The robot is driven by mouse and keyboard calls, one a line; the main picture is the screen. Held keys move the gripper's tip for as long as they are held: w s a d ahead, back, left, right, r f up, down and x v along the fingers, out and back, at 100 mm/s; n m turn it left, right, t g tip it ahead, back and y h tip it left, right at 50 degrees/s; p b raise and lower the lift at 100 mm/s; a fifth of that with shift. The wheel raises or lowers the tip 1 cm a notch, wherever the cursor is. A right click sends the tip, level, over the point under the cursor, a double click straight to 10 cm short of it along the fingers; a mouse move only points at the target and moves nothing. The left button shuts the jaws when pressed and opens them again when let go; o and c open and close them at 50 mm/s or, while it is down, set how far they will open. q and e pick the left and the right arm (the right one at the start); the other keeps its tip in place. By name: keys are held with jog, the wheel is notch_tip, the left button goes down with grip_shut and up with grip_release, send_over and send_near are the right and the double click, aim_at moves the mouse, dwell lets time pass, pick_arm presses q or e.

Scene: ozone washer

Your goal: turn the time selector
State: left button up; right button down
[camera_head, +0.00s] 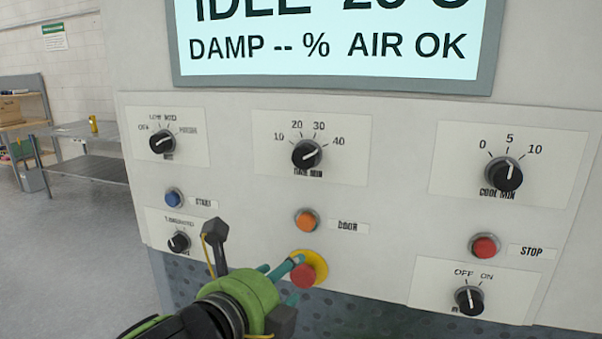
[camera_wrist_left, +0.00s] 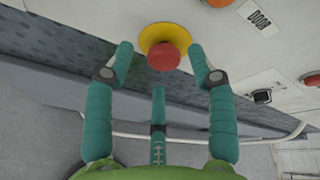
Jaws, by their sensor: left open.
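The time selector (camera_head: 307,153) is a black knob with a white pointer line on a white plate marked 10, 20, 30 and 40. Its pointer line is turned up and right, toward the 40 side. My left gripper (camera_head: 272,279) is below the selector, apart from it, near the red mushroom button (camera_head: 308,270) on its yellow ring. In the left wrist view, the teal fingers (camera_wrist_left: 162,78) are spread open with nothing held, and the red button (camera_wrist_left: 163,56) shows between their tips. The selector does not show in that view. My right gripper is not in view.
An orange door button (camera_head: 307,221) lies between the selector and the red button. Other knobs, including the cool knob (camera_head: 504,174), and a red stop button (camera_head: 485,246) share the panel. A display (camera_head: 335,40) is above. A metal table (camera_head: 95,165) stands far left.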

pick_arm(q)
notch_tip(320, 180, up, 8)
jog(key=s+m+t, duration=0.1)
jog(key=m+t, duration=0.1)
jog(key=m, duration=0.4)
jog(key=m+t, duration=0.2)
jog(key=m, duration=0.6)
send_near(303, 159)
jog(key=w, duration=0.2)
jog(key=p+x, duration=0.1)
jog(key=x, duration=0.1)
jog(key=p+x, duration=0.1)
jog(key=x, duration=0.1)
jog(key=p+x, duration=0.1)
jog(key=x, duration=0.1)
jog(key=shift+w+d+r, duration=0.15)
jog(key=shift+d, duration=0.2)
jog(key=shift+w+d, duration=0.15)
jog(key=shift+w, duration=0.15)
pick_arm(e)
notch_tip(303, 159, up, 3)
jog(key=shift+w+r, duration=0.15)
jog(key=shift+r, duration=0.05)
pick_arm(q)
grip_shut()
